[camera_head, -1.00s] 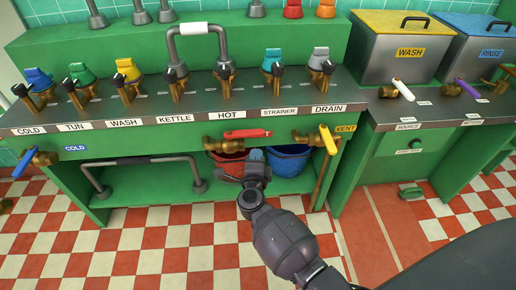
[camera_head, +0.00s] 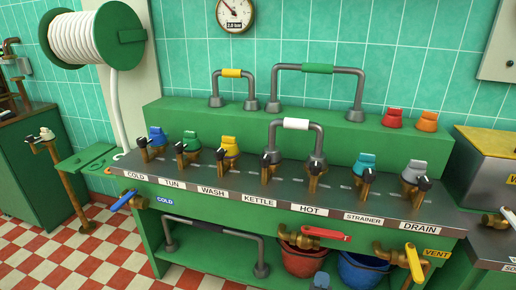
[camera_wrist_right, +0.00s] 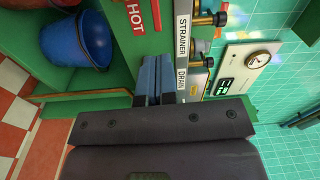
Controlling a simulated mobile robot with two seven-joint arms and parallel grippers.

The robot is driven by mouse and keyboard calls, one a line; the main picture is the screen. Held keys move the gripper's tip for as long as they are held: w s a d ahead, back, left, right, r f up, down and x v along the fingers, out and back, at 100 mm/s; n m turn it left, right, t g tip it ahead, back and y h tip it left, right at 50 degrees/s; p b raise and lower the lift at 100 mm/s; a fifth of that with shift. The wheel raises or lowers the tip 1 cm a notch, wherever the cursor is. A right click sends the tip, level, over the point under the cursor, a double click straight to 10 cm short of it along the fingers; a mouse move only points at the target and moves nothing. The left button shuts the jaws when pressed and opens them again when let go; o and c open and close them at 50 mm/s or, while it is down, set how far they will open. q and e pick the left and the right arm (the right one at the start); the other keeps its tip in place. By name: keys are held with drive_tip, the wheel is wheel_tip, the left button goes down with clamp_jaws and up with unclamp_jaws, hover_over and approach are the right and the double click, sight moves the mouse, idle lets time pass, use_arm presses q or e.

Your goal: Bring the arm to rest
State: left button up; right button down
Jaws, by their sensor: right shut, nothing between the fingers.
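My right gripper (camera_head: 321,281) shows only as blue-grey fingertips at the bottom edge of the head view, in front of the bench's lower opening. In the right wrist view its blue fingers (camera_wrist_right: 153,75) are together and empty, pointing at the green bench front below the STRAINER and DRAIN labels. They hold no handle or valve. The rest of my right arm is out of the head view. My left gripper is not in view.
The green bench (camera_head: 200,262) carries a row of labelled valves. The red-handled HOT valve (camera_head: 319,233) and yellow-handled VENT valve (camera_head: 413,262) stick out of its front. A red bucket (camera_head: 303,262) and a blue bucket (camera_head: 362,272) stand underneath. A hose reel (camera_head: 88,38) hangs at left.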

drive_tip(key=s+a+r+n+y+p, duration=0.1)
drive_tip(key=s+a+r+n+y, duration=0.3)
drive_tip(key=n+y, duration=0.8)
use_arm(q)
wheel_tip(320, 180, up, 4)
drive_tip(key=p, duration=0.4)
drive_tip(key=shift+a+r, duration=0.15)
use_arm(e)
drive_tip(key=s+d+f+n+g+h, duration=0.2)
drive_tip(key=s+d+n, duration=0.3)
drive_tip(key=s, duration=0.7)
drive_tip(key=s+d+f+n+g+h, duration=0.2)
drive_tip(key=s+d, duration=0.5)
drive_tip(key=s, duration=0.5)
drive_tip(key=n+g+h, duration=0.1)
drive_tip(key=n+g, duration=0.1)
drive_tip(key=n, duration=0.1)
drive_tip(key=shift+d+n, duration=0.3)
drive_tip(key=shift+s+f, duration=0.1)
